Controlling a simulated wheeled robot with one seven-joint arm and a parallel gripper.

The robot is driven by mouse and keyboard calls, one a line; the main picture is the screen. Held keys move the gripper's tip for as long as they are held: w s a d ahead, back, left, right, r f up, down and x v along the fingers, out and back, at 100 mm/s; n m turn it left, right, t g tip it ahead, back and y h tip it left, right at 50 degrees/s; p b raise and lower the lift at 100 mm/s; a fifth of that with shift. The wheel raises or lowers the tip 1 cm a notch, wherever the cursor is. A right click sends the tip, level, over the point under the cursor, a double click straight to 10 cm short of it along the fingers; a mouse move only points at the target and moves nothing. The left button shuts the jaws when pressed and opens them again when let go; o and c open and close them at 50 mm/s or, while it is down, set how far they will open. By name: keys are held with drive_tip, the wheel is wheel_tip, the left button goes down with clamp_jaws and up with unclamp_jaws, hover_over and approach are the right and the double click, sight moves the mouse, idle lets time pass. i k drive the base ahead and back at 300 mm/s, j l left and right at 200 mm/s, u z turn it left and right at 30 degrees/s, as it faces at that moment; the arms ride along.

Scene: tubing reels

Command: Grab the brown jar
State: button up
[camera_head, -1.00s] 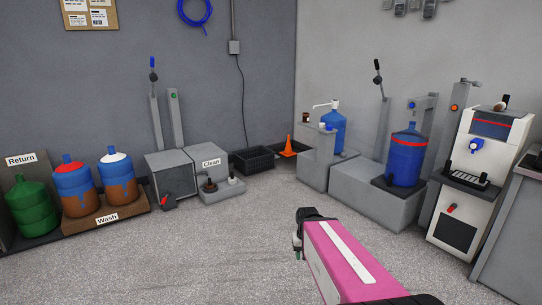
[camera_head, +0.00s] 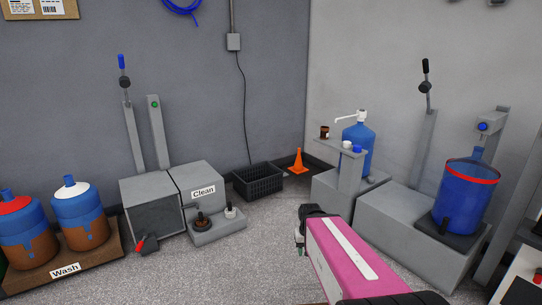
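A small brown jar (camera_head: 324,132) with a pale band stands at the left end of a narrow grey ledge (camera_head: 342,147), beside a blue water jug with a white pump. A white cup (camera_head: 347,145) and a small blue item (camera_head: 357,149) are on the same ledge, to its right. My gripper (camera_head: 300,243) is at the end of my pink arm, in the lower middle of the view. It is well short of the ledge and below it in the picture. Its fingers are small and partly hidden, so I cannot tell whether they are open.
A black crate (camera_head: 258,182) and an orange cone (camera_head: 298,161) are on the floor by the corner. Grey blocks (camera_head: 400,218) stand under the ledge and the blue jugs at right. Speckled floor lies open in the middle.

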sight(324, 134)
drive_tip(key=i+l, duration=0.1)
drive_tip(key=i, duration=1.95)
drive_tip(key=i+u, duration=0.25)
drive_tip(key=i, duration=0.25)
